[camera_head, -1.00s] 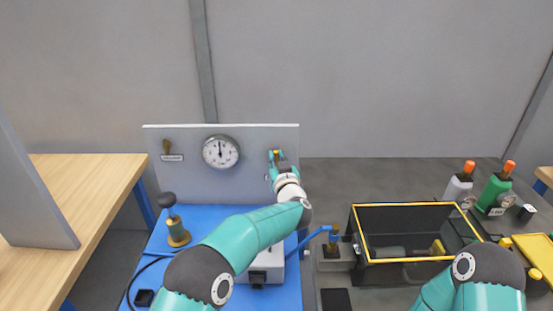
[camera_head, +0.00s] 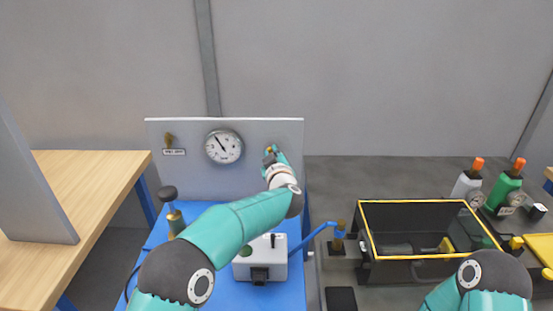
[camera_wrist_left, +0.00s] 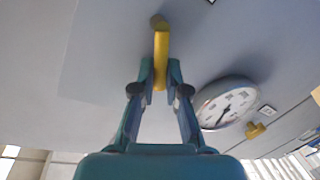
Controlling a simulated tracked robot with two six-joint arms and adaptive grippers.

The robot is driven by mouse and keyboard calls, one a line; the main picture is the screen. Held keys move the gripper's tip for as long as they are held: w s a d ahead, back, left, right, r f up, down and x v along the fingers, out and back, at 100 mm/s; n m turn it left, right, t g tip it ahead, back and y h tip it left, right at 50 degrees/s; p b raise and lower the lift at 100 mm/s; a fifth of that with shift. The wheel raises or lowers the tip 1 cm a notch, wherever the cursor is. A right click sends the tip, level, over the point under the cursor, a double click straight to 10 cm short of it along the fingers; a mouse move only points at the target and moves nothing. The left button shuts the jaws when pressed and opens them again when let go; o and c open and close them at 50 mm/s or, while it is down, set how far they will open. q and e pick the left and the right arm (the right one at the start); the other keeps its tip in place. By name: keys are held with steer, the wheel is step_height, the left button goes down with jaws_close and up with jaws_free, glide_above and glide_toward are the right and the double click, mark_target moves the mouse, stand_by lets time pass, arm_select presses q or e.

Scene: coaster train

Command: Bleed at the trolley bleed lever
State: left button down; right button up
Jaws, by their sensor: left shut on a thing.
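My left gripper (camera_head: 271,157) is at the right part of the upright grey panel (camera_head: 190,188). In the left wrist view the gripper (camera_wrist_left: 160,82) is shut on a yellow lever (camera_wrist_left: 161,45) that stands out from the panel. In the head view only a small bit of this lever shows at the fingertips. A round white gauge (camera_head: 223,147) is left of the gripper, with its needle pointing up and left. It also shows in the left wrist view (camera_wrist_left: 228,103). A second, brass-coloured lever (camera_head: 169,138) is at the panel's left, above a small label. My right gripper is out of view.
The blue trolley top (camera_head: 215,290) carries a white box (camera_head: 262,262) and a black-knobbed brass post (camera_head: 170,205). A black, yellow-rimmed crate (camera_head: 410,258) and bottles (camera_head: 502,187) stand at right. A wooden table (camera_head: 95,190) is at left.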

arm_select(q)
steer(key=a+f+n+h+b, duration=0.1)
steer(key=n+b, duration=0.1)
steer(key=n, duration=0.1)
steer(key=a+f+n+h+b, duration=0.1)
steer(key=n+b, duration=0.2)
steer(key=f+n+g+h+b, duration=0.1)
steer(key=f+n+b, duration=0.1)
steer(key=n+b, duration=0.1)
steer(key=shift+a+f+n, duration=0.1)
steer(key=shift+a+n, duration=0.3)
steer(key=shift+n, duration=0.1)
steer(key=shift+f, duration=0.1)
steer(key=c, duration=1.2)
jaws_free()
steer(key=shift+d, duration=0.1)
steer(key=shift+r, duration=0.2)
steer(key=shift+s, duration=0.1)
